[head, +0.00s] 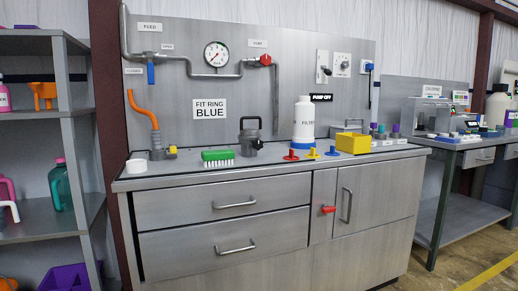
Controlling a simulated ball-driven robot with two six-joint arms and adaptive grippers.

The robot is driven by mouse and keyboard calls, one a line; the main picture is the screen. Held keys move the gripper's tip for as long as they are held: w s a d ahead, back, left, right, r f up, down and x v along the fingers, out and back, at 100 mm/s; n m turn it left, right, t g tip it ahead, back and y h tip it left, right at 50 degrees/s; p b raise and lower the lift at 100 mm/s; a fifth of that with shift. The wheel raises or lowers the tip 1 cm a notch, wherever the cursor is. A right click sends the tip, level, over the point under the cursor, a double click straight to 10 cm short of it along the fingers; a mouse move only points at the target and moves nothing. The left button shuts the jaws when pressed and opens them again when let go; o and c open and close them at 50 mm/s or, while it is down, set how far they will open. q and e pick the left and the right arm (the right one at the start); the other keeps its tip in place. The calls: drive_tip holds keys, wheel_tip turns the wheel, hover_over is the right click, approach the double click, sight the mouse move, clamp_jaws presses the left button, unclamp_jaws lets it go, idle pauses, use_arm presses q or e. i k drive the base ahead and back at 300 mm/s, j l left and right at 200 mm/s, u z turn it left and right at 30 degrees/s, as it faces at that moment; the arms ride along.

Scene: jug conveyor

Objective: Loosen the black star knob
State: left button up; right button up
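A small dark knob-like part (258,143) sits on the right side of a grey metal housing (250,135) with a dark handle on top. It is too small to tell whether it is star-shaped. The housing stands on the metal counter (190,170), near the back wall panel. Neither of my grippers is in the head view, so nothing of mine is at the knob.
A green brush (217,156) lies left of the housing. To its right are a white filter bottle (304,121), small coloured plugs (311,152) and a yellow box (353,143). An orange hose (144,108) rises at the left. The counter's front strip is mostly clear.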

sight(257, 144)
drive_tip(key=i+j, duration=0.2)
drive_tip(key=i, duration=0.4)
drive_tip(key=j+z, duration=0.3)
drive_tip(key=j, duration=0.4)
drive_tip(key=k, duration=0.05)
